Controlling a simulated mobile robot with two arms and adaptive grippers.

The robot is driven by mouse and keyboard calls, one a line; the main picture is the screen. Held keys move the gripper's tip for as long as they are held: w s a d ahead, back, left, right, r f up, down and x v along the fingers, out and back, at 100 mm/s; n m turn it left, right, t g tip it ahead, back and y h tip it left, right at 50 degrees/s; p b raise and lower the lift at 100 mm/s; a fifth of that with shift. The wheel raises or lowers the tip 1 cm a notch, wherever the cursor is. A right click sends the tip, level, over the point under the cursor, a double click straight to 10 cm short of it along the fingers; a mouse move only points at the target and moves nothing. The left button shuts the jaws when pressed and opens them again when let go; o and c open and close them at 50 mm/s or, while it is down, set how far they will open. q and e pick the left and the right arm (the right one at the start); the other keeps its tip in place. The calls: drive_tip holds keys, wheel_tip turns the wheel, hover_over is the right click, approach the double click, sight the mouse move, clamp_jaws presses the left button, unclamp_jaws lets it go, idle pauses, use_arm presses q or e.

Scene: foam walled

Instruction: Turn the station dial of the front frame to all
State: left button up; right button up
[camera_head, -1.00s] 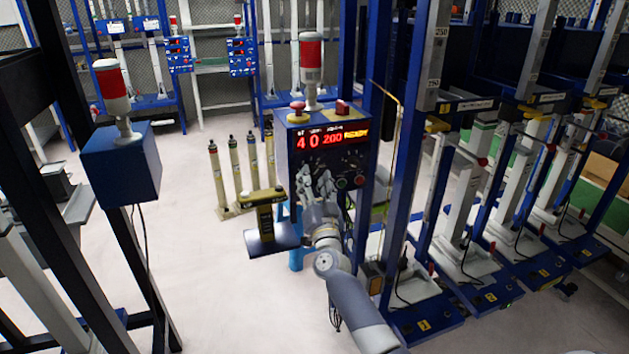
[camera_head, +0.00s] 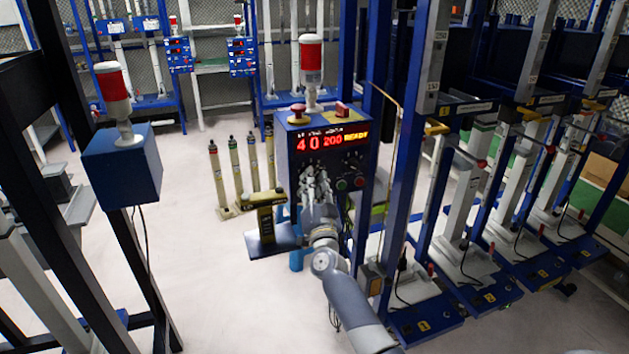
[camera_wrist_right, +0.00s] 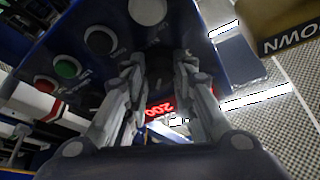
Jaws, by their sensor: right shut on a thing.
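The front frame's blue control box (camera_head: 362,210) has a red display (camera_head: 332,140) reading 4, 0, 200 and READY. My right gripper (camera_head: 314,172) reaches up to the left part of its panel, below the display. In the right wrist view, the two fingers (camera_wrist_right: 160,88) are shut on a dark round dial (camera_wrist_right: 160,62), which they largely hide. Its pointer and position marks cannot be read. Other dark knobs (camera_wrist_right: 98,41) sit beside it on the panel. My left gripper is not in view.
A green button (camera_wrist_right: 65,68) and red button (camera_wrist_right: 45,88) are on the same panel. A red-and-white lamp (camera_head: 311,65) and a red mushroom button (camera_head: 297,110) top the box. A blue upright (camera_head: 400,150) stands close right.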

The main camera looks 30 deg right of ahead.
drive_tip(key=shift+a+r+m+g+h+p, duration=0.1)
drive_tip(key=shift+m+g+h+p, duration=0.35)
drive_tip(key=shift+m+p, duration=0.9)
drive_tip(key=shift+a+r+m+g+h+p, duration=0.15)
drive_tip(key=shift+m+g+p, duration=0.8)
drive_tip(key=shift+m, duration=0.7)
drive_tip(key=shift+d+m+g+h+p, duration=0.1)
drive_tip(key=shift+m+g+h+p, duration=0.25)
drive_tip(key=shift+m+p, duration=1.1)
drive_tip(key=o, duration=1.1)
drive_tip(key=shift+c, duration=0.2)
